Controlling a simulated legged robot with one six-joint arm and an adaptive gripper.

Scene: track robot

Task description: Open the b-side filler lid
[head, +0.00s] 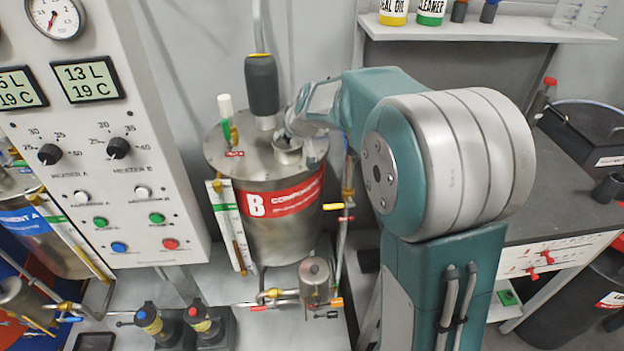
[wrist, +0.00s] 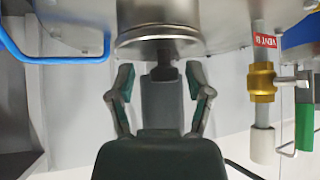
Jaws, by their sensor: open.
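Tank B (head: 285,232) is a steel drum with a red B label in the head view. Its round metal filler neck and lid (head: 287,157) stand on the tank top, partly hidden by my gripper (head: 297,128). The wrist view looks upside down: the filler lid's metal rim (wrist: 160,42) is at the top centre. My gripper (wrist: 161,82) is open there, one finger on each side just below the rim in the picture. It is empty; I cannot tell whether the fingers touch the rim.
A dark grey cylindrical motor (head: 262,85) stands on the tank behind the filler. The vent valve (wrist: 261,82) with a green handle is at right in the wrist view. A control panel (head: 105,130) stands left, a bench (head: 570,185) right.

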